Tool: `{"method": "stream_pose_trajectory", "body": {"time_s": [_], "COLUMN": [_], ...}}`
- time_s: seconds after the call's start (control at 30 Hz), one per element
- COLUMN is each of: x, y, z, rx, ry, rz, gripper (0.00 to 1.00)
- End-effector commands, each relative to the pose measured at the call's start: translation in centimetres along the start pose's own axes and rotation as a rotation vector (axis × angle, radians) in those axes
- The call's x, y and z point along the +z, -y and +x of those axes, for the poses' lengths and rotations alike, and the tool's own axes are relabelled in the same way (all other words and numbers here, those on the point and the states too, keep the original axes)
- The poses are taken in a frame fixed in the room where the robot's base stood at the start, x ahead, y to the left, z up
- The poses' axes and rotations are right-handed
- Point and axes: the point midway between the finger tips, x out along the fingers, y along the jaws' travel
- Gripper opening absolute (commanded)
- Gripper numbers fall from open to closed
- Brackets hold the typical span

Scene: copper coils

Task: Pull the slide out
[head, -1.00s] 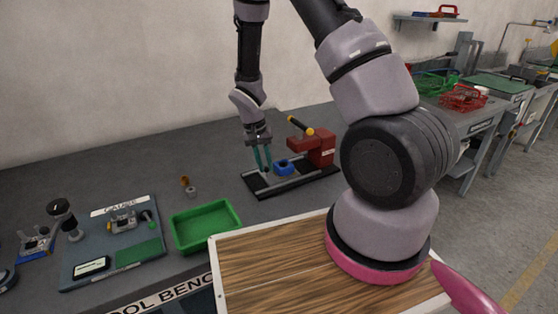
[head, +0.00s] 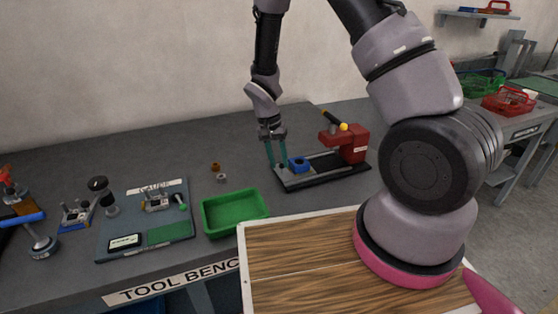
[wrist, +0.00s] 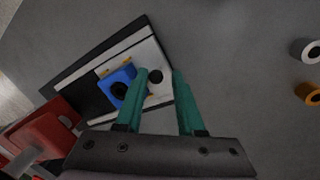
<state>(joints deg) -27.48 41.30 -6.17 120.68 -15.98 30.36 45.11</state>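A press fixture with a red body (head: 352,141) and a long dark base (head: 335,178) stands on the bench. A pale slide (wrist: 156,94) lies along the base, with a blue block (head: 299,164) seated on it. The blue block (wrist: 117,88) has a dark round hole.
A green tray (head: 234,212) and a gauge board (head: 148,215) are to the left. A copper-coloured ring (head: 214,167) and a grey ring (head: 221,177) lie behind the tray. Bare bench (head: 150,140) stretches left of the fixture. A wooden top (head: 300,262) is in front.

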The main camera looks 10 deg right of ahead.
Motion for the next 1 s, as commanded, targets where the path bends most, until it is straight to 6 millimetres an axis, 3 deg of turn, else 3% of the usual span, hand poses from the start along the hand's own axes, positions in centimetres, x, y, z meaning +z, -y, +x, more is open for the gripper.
{"method": "stream_pose_trajectory", "body": {"time_s": [0.33,0.8,1.0], "x": [-0.1,-0.1,0.0], "y": [-0.1,0.1,0.0], "z": [-0.8,-9.2,-10.7], "rx": [0.0,-0.002,0.0], "ry": [-0.001,-0.003,-0.001], "rz": [0.001,0.0,-0.001], "gripper": [0.36,0.36,0.36]}}
